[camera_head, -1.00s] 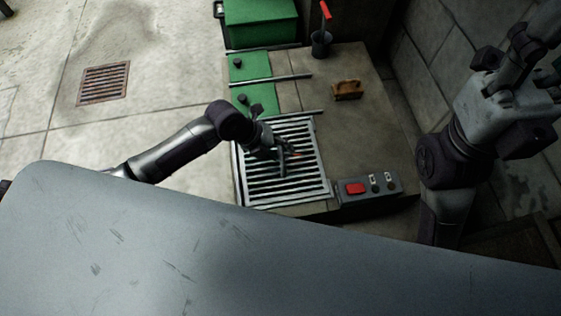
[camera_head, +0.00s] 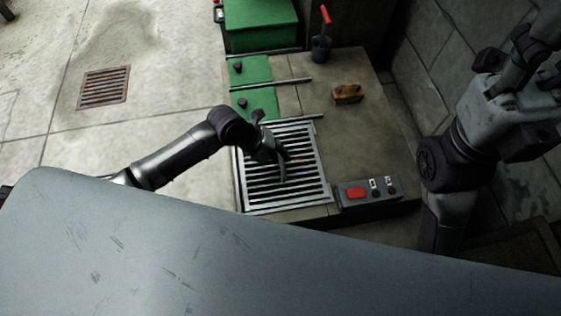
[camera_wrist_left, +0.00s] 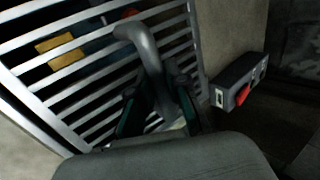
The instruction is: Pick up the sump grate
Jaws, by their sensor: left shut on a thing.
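The sump grate (camera_head: 312,190) is a square of pale metal bars in a frame, at the front left of the concrete block in the head view. It also fills the left of the left wrist view (camera_wrist_left: 85,85). A curved grey handle (camera_wrist_left: 148,55) stands up from it. My left gripper (camera_head: 280,160) is over the middle of the grate, with its fingers shut on the handle. In the left wrist view the dark fingers (camera_wrist_left: 150,105) are on either side of the handle's lower part. Whether the grate sits fully in its opening cannot be told.
A control box with a red button (camera_head: 356,193) is right of the grate. Green panels (camera_head: 255,103), a green box (camera_head: 262,25), a wooden brush-like block (camera_head: 347,94) and a dark cup with a red-handled tool (camera_head: 321,45) lie farther back. A floor drain (camera_head: 104,88) is at left.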

